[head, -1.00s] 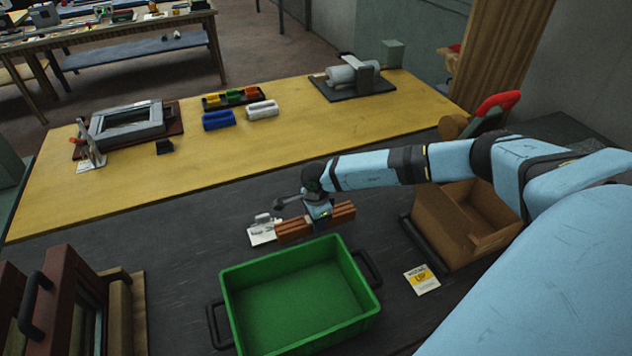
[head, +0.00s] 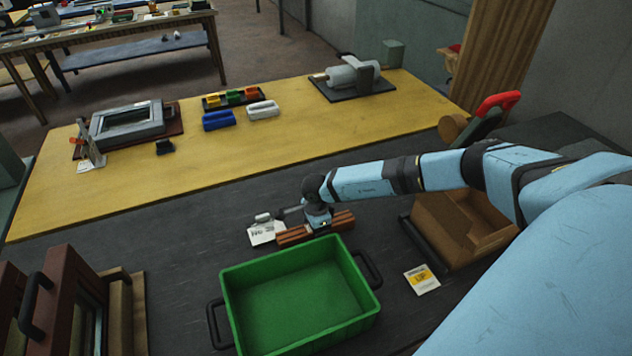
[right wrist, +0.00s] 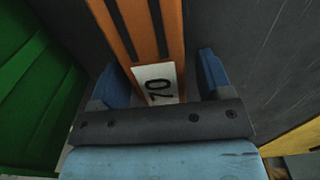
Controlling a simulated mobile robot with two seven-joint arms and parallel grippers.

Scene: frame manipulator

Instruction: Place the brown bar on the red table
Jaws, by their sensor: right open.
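The brown bar (head: 342,221) lies on or just above the dark grey work surface, behind the green bin. My right gripper (head: 318,224) is over the middle of the bar, pointing down and hiding that part. In the right wrist view, the bar (right wrist: 135,28) with dark slots and a white label reading 70 lies between the spread blue fingers of my right gripper (right wrist: 160,80). Gaps show on both sides of it. I cannot make out a red table; the surfaces in view are dark grey and yellow. My left gripper is not in view.
A green bin (head: 228,310) stands close in front of the bar. A white card (head: 262,234) lies at its left end. A brown open box (head: 450,235) is to the right, a yellow-topped area (head: 200,160) behind. Dark red framed parts (head: 60,290) stand at front left.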

